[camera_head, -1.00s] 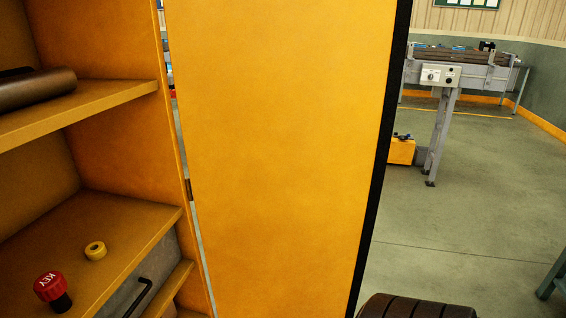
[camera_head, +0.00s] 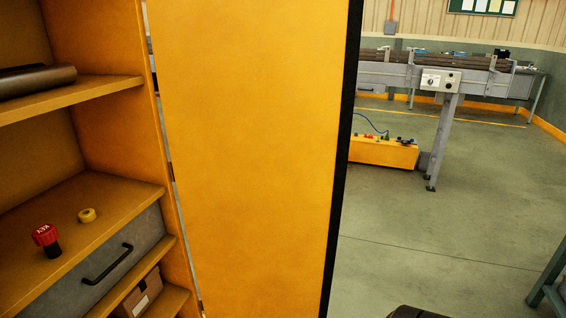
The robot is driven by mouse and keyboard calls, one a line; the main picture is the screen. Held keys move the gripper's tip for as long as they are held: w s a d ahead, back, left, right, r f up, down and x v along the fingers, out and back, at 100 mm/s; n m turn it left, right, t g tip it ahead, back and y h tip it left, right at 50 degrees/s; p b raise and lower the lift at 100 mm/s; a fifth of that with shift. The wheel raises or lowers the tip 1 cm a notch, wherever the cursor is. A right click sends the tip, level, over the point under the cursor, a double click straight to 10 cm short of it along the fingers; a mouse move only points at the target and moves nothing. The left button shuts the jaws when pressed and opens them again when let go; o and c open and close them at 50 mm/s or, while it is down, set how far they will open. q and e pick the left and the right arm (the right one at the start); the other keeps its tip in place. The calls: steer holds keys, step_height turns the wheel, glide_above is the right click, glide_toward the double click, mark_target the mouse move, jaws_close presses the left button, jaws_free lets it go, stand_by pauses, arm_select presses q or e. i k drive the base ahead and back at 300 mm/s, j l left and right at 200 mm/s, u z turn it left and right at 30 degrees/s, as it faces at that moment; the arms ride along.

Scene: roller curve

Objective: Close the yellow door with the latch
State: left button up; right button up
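The yellow door (camera_head: 245,150) stands wide open in the middle of the head view, hinged on the right side of the yellow cabinet. A black strip (camera_head: 343,150) runs down its free right edge. The latch cannot be made out. The cabinet's open shelves (camera_head: 75,205) show at the left. Neither of my grippers is in view. A dark brown ribbed piece (camera_head: 418,312) just shows at the bottom edge, right of the door; I cannot tell what it is.
The shelves hold a dark cylinder (camera_head: 38,80), a red KEY knob (camera_head: 45,238) and a yellow ring (camera_head: 87,215). Below are a grey drawer (camera_head: 95,275) and a box (camera_head: 140,295). A roller conveyor (camera_head: 440,75) and yellow box (camera_head: 383,153) stand behind.

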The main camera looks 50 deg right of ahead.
mark_target(257, 97)
steer(key=k+u, duration=0.2)
steer(key=u, duration=0.25)
steer(key=k+j+u, duration=0.1)
steer(key=u, duration=0.35)
steer(key=k+j+u, duration=0.2)
steer(key=u, duration=0.2)
steer(key=k+l, duration=0.1)
steer(key=l, duration=0.3)
steer(key=k+l+u, duration=0.1)
steer(key=l, duration=0.35)
steer(key=k+l+u, duration=0.1)
steer(key=l, duration=0.3)
steer(key=k+l, duration=0.15)
steer(key=l, duration=0.25)
steer(key=k+l+u, duration=0.1)
steer(key=l, duration=0.3)
steer(key=k+l, duration=0.2)
steer(key=l, duration=0.15)
steer(key=l+u, duration=0.05)
